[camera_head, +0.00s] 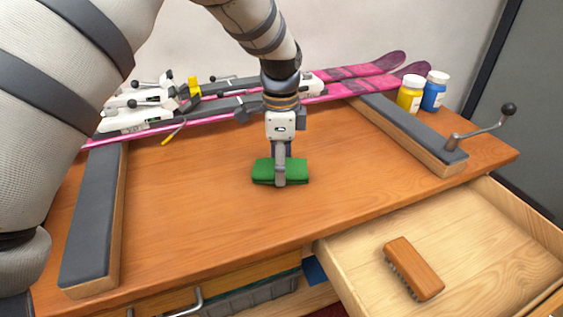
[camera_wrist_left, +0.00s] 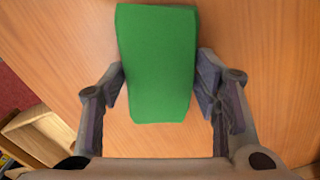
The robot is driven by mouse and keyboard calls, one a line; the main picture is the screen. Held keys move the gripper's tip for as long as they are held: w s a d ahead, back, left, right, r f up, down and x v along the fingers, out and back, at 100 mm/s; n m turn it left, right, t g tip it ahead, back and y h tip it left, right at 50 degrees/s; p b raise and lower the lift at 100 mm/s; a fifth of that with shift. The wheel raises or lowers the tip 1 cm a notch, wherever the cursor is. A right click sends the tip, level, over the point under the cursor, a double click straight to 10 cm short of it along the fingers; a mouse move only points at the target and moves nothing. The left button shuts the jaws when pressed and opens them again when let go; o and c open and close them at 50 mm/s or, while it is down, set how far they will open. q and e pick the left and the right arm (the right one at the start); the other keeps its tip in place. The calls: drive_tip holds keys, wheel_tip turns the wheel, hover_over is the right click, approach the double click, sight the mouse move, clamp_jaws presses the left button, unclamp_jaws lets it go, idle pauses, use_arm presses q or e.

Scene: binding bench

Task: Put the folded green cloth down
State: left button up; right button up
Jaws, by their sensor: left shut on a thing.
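The folded green cloth (camera_head: 262,171) is at the middle of the wooden bench top, between the fingers of my left gripper (camera_head: 280,182). In the left wrist view the cloth (camera_wrist_left: 157,62) lies between the two pads of the left gripper (camera_wrist_left: 160,92), which is shut on it. The cloth is at or just above the bench surface; I cannot tell whether it touches. My right gripper is not in view.
Pink skis (camera_head: 345,88) with bindings lie along the back of the bench. Padded supports stand left (camera_head: 95,215) and right (camera_head: 410,132). Yellow (camera_head: 409,97) and blue (camera_head: 434,93) bottles stand back right. An open drawer (camera_head: 355,262) holds a brush (camera_head: 414,268). Bench around the cloth is clear.

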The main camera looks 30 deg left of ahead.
use_arm(q)
drive_tip(key=shift+f, duration=0.1)
drive_tip(key=o, duration=1.1)
drive_tip(key=shift+o, duration=0.2)
